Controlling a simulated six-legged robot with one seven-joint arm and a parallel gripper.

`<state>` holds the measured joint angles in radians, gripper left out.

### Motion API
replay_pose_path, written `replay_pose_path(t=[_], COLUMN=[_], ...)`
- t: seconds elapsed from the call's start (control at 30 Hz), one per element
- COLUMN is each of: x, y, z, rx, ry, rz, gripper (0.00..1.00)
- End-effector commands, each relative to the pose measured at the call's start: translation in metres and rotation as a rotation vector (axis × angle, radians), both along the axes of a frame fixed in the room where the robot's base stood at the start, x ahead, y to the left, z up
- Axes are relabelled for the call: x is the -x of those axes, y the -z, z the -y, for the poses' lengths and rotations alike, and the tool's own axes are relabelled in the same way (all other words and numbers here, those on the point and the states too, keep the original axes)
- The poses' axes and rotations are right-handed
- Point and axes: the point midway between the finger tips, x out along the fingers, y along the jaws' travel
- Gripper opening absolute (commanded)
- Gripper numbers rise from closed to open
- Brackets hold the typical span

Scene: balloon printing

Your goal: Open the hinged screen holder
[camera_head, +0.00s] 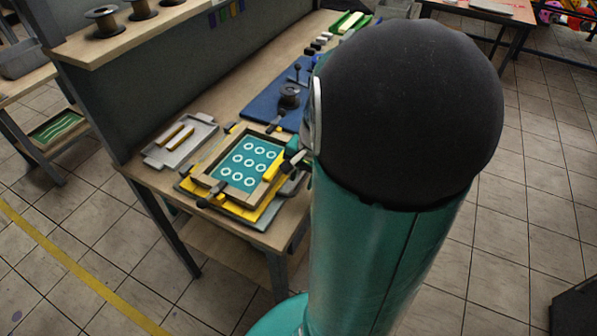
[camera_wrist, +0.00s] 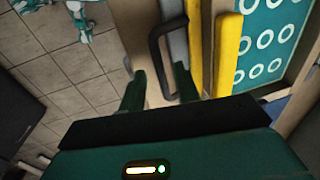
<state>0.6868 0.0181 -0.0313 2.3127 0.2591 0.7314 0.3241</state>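The hinged screen holder (camera_head: 207,172) is a wooden frame around a teal screen (camera_head: 249,163) with rows of white rings. It lies about flat over a yellow base (camera_head: 258,214) on the bench. In the wrist view the teal screen (camera_wrist: 268,45) is at the upper right, beside a yellow bar (camera_wrist: 228,50). A dark U-shaped handle (camera_wrist: 155,55) is at the top centre. My gripper (camera_wrist: 160,90) is open, its two dark fingers apart with the handle's lower part between or just beyond them; contact cannot be told. In the head view my arm mostly hides the gripper.
A grey tray (camera_head: 180,141) with wooden strips lies left of the holder. A blue mat (camera_head: 262,108) with a dark spool (camera_head: 289,95) lies behind it. A grey panel and spool shelf (camera_head: 130,38) stand along the bench's left. Tiled floor is open in front.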

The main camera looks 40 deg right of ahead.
Motion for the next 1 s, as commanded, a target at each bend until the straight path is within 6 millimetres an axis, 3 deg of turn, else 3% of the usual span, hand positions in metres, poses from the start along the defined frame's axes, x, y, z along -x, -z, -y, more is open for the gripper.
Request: replay_pose_path(t=[0.27, 0.43, 0.77, 1.0], x=[0.0, 0.0, -0.001, -0.003], y=[0.002, 0.002, 0.0, -0.012], z=[0.0, 0.0, 0.0, 0.0], rx=[0.001, 0.001, 0.003, 0.017], ry=[0.0, 0.0, -0.002, -0.002], rz=[0.0, 0.0, -0.003, -0.034], gripper=[0.33, 0.0, 0.0, 0.0])
